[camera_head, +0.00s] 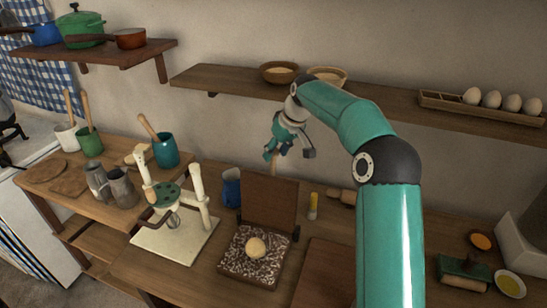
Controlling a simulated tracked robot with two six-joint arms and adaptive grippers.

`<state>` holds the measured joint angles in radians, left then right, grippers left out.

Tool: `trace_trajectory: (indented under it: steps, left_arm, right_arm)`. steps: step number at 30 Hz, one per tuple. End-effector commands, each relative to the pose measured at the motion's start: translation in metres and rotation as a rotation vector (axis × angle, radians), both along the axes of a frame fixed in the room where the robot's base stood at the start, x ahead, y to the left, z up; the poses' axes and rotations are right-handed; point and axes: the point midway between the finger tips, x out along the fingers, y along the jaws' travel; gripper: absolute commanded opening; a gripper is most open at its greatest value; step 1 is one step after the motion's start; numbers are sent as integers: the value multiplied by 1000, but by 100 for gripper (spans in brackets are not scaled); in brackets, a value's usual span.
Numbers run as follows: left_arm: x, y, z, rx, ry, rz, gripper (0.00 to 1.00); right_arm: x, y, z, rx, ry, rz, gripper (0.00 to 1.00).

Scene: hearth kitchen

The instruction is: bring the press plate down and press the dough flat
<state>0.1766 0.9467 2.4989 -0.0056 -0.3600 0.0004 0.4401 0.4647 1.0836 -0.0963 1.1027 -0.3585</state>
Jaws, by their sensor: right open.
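The press has a dark base (232,264) with a speckled, pale-dusted top, on the wooden counter. A round pale ball of dough (256,247) sits on it, still rounded. The brown press plate (270,203) stands raised, nearly upright, at the back edge of the base. A thin wooden handle-like piece (273,166) rises behind its top edge; I cannot tell if it belongs to the plate. My right gripper (291,153) is open above the plate's top edge, close to this piece; contact cannot be told. My left gripper is not in view.
A cream and green hand-cranked device (166,197) on a pale board stands left of the press. A blue cup (231,187) is behind, and a yellow-topped shaker (312,206) and rolling pin (341,197) are right. A wall shelf (225,80) with bowls and eggs runs behind my arm.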

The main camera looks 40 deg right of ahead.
Motion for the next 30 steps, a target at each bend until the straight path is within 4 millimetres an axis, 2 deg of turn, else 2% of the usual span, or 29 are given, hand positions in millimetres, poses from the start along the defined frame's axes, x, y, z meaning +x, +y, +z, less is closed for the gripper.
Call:
trace_trajectory:
  steps: [3, 7, 18, 20, 27, 30]
  left_arm:
    - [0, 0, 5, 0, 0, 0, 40]
    - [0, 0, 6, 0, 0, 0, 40]
    - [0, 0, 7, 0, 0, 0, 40]
    - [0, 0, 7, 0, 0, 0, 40]
    - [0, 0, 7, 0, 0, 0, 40]
    - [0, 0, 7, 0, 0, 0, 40]
  right_arm:
    - [7, 1, -17, 1, 2, 1, 48]
    - [12, 2, -28, 1, 2, 1, 48]
    - [15, 2, -34, 0, 0, 1, 48]
    - [15, 2, -34, 1, 0, 1, 41]
    - [15, 2, -33, 1, 0, 1, 1]
    - [15, 2, -33, 0, 0, 1, 0]
